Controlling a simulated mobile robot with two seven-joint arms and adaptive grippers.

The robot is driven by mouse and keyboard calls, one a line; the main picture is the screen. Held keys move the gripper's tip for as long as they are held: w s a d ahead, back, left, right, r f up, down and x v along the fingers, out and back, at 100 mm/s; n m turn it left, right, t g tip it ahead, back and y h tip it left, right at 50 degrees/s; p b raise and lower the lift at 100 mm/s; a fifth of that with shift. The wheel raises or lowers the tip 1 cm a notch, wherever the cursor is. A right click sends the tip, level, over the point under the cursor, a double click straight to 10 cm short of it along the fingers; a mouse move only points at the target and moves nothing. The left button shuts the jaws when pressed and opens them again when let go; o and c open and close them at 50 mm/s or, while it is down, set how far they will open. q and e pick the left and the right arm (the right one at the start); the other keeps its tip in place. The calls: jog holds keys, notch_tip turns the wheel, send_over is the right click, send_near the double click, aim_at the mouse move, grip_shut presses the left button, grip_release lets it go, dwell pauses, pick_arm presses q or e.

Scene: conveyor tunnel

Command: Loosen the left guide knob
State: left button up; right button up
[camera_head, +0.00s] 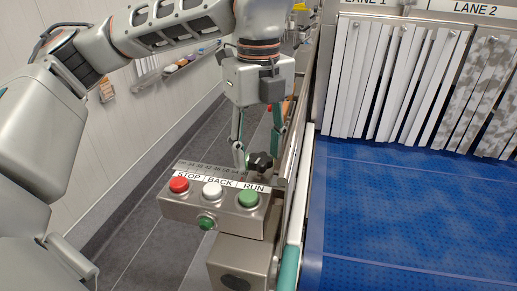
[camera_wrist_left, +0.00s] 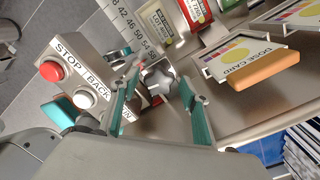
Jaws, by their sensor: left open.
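The left guide knob (camera_head: 260,163) is a dark lobed knob behind the button box, beside the ruler scale. In the left wrist view it shows as a grey star-shaped knob (camera_wrist_left: 158,81). My left gripper (camera_head: 257,160) points down at it from above, with its teal-padded fingers apart. In the left wrist view the fingers of my left gripper (camera_wrist_left: 160,84) stand on either side of the knob, with gaps showing, so it does not look gripped. My right gripper is in neither view.
The button box (camera_head: 171,204) has red STOP, white BACK and green RUN buttons close in front of the knob. The blue belt (camera_head: 400,215) lies to the right, below strip curtains (camera_head: 385,80). A dose card (camera_wrist_left: 254,62) with an orange block is near the knob.

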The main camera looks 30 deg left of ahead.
aim_at(259, 156)
pick_arm(q)
notch_tip(259, 156, up, 12)
dwell(0.5)
